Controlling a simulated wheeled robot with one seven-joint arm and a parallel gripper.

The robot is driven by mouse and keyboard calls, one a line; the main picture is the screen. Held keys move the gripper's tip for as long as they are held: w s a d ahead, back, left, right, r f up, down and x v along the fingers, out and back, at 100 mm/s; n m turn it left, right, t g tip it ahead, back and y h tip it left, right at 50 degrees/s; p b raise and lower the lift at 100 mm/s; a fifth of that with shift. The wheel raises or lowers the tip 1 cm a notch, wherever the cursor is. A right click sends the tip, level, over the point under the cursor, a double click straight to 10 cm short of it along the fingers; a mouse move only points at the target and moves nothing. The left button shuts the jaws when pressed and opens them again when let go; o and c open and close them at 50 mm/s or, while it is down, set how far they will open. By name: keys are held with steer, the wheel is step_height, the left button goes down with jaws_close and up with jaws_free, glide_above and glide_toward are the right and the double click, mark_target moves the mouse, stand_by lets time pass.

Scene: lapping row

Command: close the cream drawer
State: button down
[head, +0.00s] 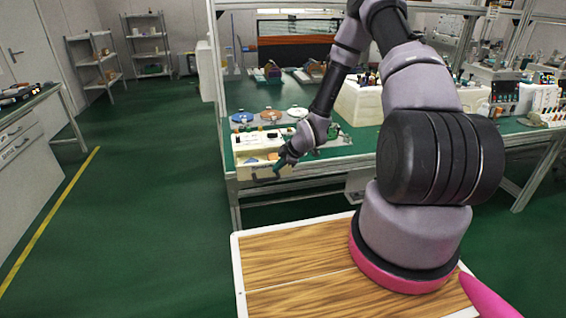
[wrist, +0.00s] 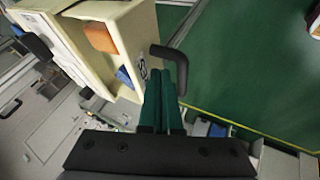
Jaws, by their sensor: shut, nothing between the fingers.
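The cream drawer (head: 256,172) stands pulled out at the front of a cream cabinet (head: 241,139) near the left end of the green-topped bench. In the wrist view, the drawer (wrist: 133,26) shows its open inside with an orange block (wrist: 101,37) and a blue piece (wrist: 124,76). Its dark bar handle (wrist: 171,54) sticks out from the front panel. My gripper (head: 278,167) is at the drawer front. In the wrist view, my gripper's green fingers (wrist: 164,80) are shut together and empty, right beside the handle; I cannot tell if they touch it.
Blue, brown and orange discs (head: 270,114) lie on the bench behind the cabinet. A cream bin (head: 358,104) stands to the right of my forearm. Green floor (head: 150,190) is open to the left, with a grey drawer unit (head: 25,160) at the far left.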

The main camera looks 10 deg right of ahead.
mark_target(269, 158)
steer(key=shift+x, duration=1.15)
steer(key=w, duration=1)
steer(key=shift+w+r, duration=0.15)
steer(key=shift+w, duration=0.35)
steer(key=shift+r, duration=0.1)
